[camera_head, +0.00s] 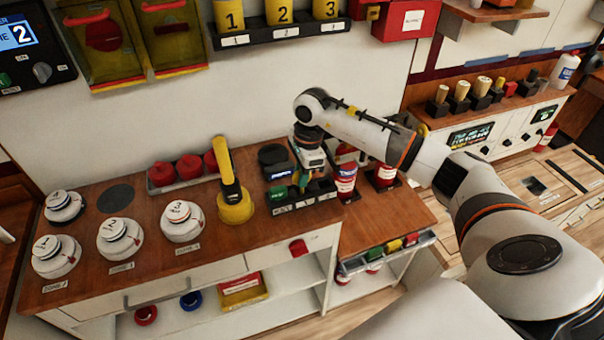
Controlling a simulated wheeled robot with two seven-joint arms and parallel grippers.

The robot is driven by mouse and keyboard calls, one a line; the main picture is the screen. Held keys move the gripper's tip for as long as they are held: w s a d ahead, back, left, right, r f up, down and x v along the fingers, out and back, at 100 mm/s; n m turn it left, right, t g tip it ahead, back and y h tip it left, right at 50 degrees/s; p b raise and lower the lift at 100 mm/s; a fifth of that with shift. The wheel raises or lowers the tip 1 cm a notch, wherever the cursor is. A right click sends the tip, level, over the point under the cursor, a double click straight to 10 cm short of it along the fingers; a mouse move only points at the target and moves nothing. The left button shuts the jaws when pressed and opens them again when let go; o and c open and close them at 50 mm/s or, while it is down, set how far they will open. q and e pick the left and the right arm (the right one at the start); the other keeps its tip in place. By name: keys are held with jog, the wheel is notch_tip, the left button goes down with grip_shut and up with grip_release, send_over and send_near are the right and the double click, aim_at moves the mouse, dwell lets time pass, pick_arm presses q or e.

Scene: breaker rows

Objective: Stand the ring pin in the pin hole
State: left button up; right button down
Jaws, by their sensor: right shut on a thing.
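My right gripper (303,176) reaches in from the right and points down over the black labelled rack (318,193) on the wooden counter. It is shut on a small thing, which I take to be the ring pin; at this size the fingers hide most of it. I cannot tell whether it touches the rack, and no pin hole can be made out. My left gripper is not in view.
A yellow lever post (235,203) stands left of the rack. Red cylinders (346,178) stand close to its right. White round dials (181,220) line the counter's left part.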

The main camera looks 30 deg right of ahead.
jog(key=shift+f, duration=0.3)
jog(key=c, duration=1.3)
grip_release()
jog(key=shift+r, duration=0.1)
jog(key=r+b, duration=0.1)
jog(key=r, duration=0.3)
jog(key=d+r+b, duration=0.1)
jog(key=r, duration=0.3)
jog(key=r+b, duration=0.1)
jog(key=r, duration=0.2)
jog(key=shift+s+d+r, duration=0.15)
jog(key=shift+d+r, duration=0.05)
jog(key=shift+r, duration=0.2)
